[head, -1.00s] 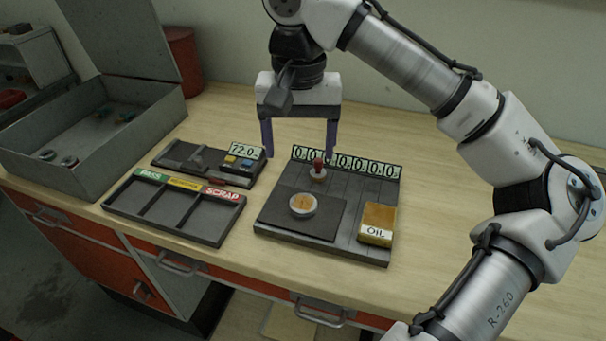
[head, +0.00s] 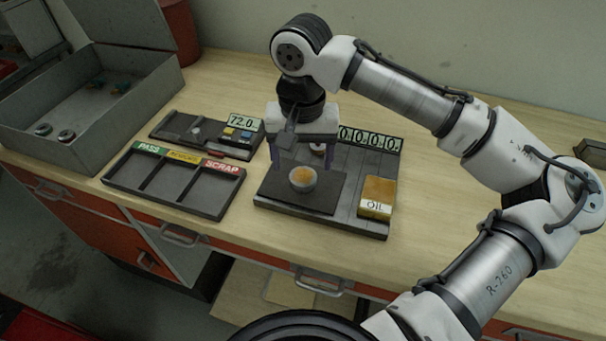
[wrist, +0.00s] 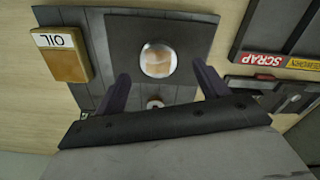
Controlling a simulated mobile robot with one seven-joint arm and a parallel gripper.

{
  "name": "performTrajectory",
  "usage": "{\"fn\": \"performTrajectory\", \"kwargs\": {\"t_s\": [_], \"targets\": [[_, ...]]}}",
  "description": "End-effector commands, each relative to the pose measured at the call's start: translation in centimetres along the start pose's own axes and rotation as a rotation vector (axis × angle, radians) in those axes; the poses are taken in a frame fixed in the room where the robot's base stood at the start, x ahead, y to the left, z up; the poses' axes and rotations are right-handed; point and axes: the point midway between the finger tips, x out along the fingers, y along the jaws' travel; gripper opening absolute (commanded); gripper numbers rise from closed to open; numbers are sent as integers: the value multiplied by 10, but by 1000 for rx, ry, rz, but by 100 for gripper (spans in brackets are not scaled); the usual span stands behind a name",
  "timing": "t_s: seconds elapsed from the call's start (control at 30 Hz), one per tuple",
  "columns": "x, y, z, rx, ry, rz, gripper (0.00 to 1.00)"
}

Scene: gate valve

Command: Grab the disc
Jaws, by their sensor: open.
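The disc (head: 303,178) is a small round metal piece with a tan-orange top. It lies on the dark square mat (head: 322,204) of the grey test board. My gripper (head: 304,164) is open and empty, pointing down above the board, just behind the disc in the head view. In the wrist view the disc (wrist: 158,59) sits beyond the two fingertips, roughly centred between them, and my gripper (wrist: 162,78) does not touch it. The exact height of the fingers over the mat is hard to tell.
An oil block (head: 377,197) stands right of the mat. A sorting tray (head: 214,206) with PASS and SCRAP labels lies to the left, with a gauge unit (head: 232,139) behind it. A grey open box (head: 160,100) stands far left.

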Motion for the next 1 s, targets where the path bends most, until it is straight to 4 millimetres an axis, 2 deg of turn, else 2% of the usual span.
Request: {"fn": "performTrajectory", "kwargs": {"t_s": [0.2, 0.5, 0.93, 1.0], "targets": [[28, 2, 4, 0, -1, 0, 73], [33, 2, 3, 0, 1, 0, 72], [33, 2, 3, 0, 1, 0, 16], [32, 2, 3, 1, 2, 0, 14]]}}
